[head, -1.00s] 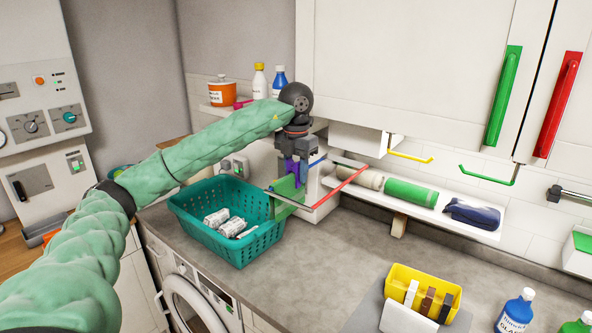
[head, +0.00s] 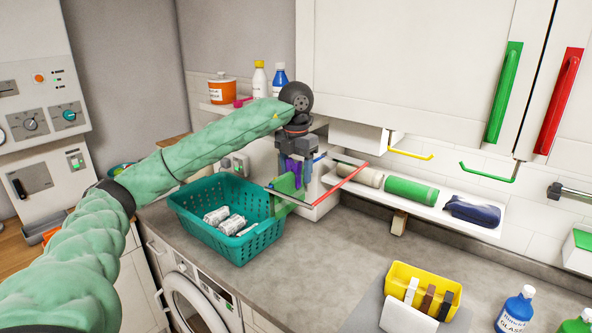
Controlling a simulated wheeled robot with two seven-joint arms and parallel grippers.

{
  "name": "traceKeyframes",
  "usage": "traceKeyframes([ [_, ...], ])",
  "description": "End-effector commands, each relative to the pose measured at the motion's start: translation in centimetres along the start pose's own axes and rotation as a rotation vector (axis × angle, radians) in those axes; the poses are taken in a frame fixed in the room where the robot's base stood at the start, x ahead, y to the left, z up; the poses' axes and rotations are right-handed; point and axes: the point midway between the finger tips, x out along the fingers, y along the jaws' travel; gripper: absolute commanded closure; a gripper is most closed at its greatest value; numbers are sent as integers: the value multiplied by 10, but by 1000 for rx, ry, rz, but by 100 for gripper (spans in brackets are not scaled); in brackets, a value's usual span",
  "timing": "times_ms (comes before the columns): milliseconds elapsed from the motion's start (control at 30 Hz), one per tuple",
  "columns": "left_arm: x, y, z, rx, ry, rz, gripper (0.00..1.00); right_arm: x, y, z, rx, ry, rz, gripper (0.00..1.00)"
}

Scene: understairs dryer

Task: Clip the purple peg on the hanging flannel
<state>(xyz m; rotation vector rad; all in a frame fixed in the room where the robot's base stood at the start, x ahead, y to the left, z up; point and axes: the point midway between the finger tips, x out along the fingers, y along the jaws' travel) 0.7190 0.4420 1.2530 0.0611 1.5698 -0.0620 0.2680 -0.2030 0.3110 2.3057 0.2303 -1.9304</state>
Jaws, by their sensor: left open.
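The purple peg (head: 292,167) is upright between the fingers of my left gripper (head: 297,172), which is open around it. The green hanging flannel (head: 285,184) hangs from the small rack of coloured rails above the counter, just below and beside the peg. The peg's lower end is at the flannel's upper part. The fingers partly hide this spot, so I cannot tell how far the peg grips the cloth. My right gripper is not in view.
A teal basket (head: 236,236) with white items stands on the counter left of the rack. The red rail (head: 342,184) juts out right of the gripper. A shelf with rolled cloths (head: 411,191) is behind. A yellow box (head: 424,278) with several pegs stands front right.

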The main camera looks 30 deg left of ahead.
Motion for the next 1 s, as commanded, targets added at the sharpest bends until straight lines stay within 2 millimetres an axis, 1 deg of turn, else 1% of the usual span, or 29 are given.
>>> traceKeyframes([
  [167, -2, 0, 0, 0, -1, 0, 40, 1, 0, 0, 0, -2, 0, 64],
  [267, -8, 0, 0, 0, -1, 0, 40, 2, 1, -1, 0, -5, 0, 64],
  [333, -15, 0, 1, -1, -3, 1, 40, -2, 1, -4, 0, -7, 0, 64],
  [400, -23, 0, 1, 0, -3, 0, 40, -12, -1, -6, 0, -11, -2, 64],
  [467, -31, 0, 0, -1, -3, 0, 40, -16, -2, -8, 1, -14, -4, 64],
  [833, -61, 1, 0, 0, -2, 0, 40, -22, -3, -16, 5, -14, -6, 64],
  [1000, -71, 0, 1, 0, -2, 0, 40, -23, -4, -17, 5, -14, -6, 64],
])
